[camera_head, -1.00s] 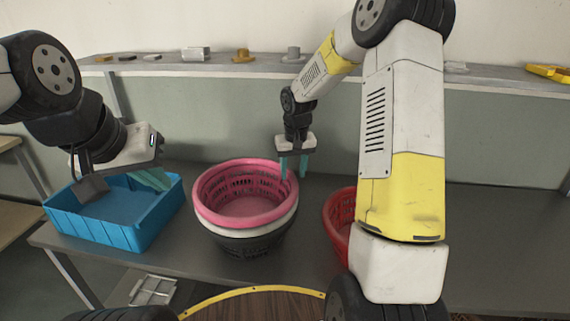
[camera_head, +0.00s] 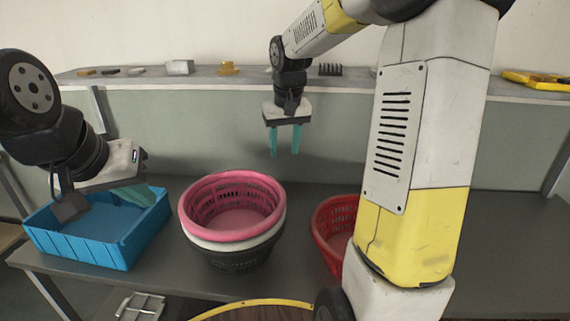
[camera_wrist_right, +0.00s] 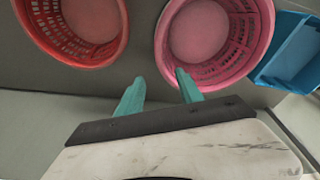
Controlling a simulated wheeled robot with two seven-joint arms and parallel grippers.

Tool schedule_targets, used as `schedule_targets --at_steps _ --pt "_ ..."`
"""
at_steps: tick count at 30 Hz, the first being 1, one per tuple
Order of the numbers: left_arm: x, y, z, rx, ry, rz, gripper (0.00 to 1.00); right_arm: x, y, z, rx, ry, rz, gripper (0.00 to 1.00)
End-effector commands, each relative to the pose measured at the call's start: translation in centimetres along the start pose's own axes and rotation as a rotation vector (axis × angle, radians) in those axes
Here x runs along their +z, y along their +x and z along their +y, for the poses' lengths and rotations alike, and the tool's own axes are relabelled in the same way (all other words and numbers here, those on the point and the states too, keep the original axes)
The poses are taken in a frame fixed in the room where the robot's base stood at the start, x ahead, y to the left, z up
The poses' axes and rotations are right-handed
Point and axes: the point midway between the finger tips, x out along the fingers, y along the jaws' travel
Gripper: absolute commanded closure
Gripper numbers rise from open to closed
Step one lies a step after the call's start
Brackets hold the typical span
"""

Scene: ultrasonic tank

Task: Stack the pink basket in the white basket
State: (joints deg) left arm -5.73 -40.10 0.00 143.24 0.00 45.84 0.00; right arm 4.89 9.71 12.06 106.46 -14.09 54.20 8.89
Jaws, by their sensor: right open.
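The pink basket (camera_head: 232,205) sits nested in the white basket (camera_head: 262,240), whose rim shows as a white band just below the pink one. A dark basket (camera_head: 240,262) shows beneath the white rim. My right gripper (camera_head: 286,153) is open and empty, raised above and behind the baskets, apart from them. In the right wrist view the open fingers (camera_wrist_right: 160,92) are beside the pink basket (camera_wrist_right: 240,55) with nothing between them. My left gripper (camera_head: 105,203) is over the blue bin at the left; its fingers are partly hidden, so I cannot tell its opening.
A blue bin (camera_head: 122,258) stands left of the stack. A red basket (camera_head: 330,225) stands to the right, partly behind my right arm. A shelf (camera_head: 350,84) with small objects runs along the back wall. The table is clear at the right.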

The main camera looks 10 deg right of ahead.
Motion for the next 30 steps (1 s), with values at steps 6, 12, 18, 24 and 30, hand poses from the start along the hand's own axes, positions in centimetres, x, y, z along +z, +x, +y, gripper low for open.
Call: schedule_targets --at_steps 6,12,18,24,30 --pt "0.0 0.0 0.0 0.000 0.000 0.000 1.00 8.1 -6.8 -0.7 -0.023 0.005 0.135 0.56" --pt "0.0 0.0 0.0 0.000 0.000 0.000 1.00 15.7 -9.4 -1.5 -0.084 0.020 0.256 0.56" --pt "0.0 0.0 0.0 0.000 0.000 0.000 1.00 20.3 -9.6 -2.2 -0.141 0.032 0.334 0.56" --pt "0.0 0.0 0.0 0.000 0.000 0.000 1.00 21.6 -9.4 -2.5 -0.159 0.034 0.353 0.56" --pt "0.0 0.0 0.0 0.000 0.000 0.000 1.00 21.5 -9.5 -2.5 -0.158 0.034 0.353 0.56"
